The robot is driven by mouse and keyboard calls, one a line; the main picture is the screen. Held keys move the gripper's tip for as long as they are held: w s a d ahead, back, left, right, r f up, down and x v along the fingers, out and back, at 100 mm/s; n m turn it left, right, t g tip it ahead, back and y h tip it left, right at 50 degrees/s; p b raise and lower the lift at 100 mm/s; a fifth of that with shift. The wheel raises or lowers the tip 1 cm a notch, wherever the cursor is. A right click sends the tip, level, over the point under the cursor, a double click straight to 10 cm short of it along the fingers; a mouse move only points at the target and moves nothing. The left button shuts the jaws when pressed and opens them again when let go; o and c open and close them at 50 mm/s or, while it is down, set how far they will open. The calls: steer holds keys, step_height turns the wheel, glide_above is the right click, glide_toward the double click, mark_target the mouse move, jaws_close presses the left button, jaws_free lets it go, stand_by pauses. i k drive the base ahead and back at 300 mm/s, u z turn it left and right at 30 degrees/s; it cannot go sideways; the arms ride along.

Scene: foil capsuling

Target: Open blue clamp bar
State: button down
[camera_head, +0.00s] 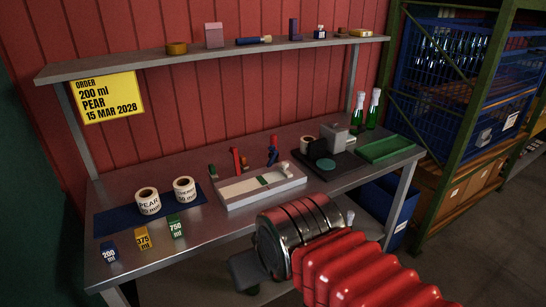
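A white tray-like fixture (233,200) sits near the middle of the steel workbench. A small blue part (272,157) stands at its back edge, with a red piece above it; it looks like the blue clamp bar, but it is too small to tell its position surely. A red upright part (236,161) stands to its left at the same back edge. My arm comes in from the lower right, in front of the bench. My gripper (246,270) shows only as a dark grey block beyond the metal wrist, apart from the fixture. Its fingers are not clear.
Two label rolls (148,201) lie on a blue mat (118,227) at left, with several small volume blocks (143,238) in front. A black device (322,167), a green tray (386,149) and two bottles (373,110) stand at right. A shelf (215,57) overhangs the bench.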

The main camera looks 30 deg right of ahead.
mark_target(272, 148)
steer(key=u, duration=0.05)
steer(key=i, duration=1)
steer(key=z, duration=0.05)
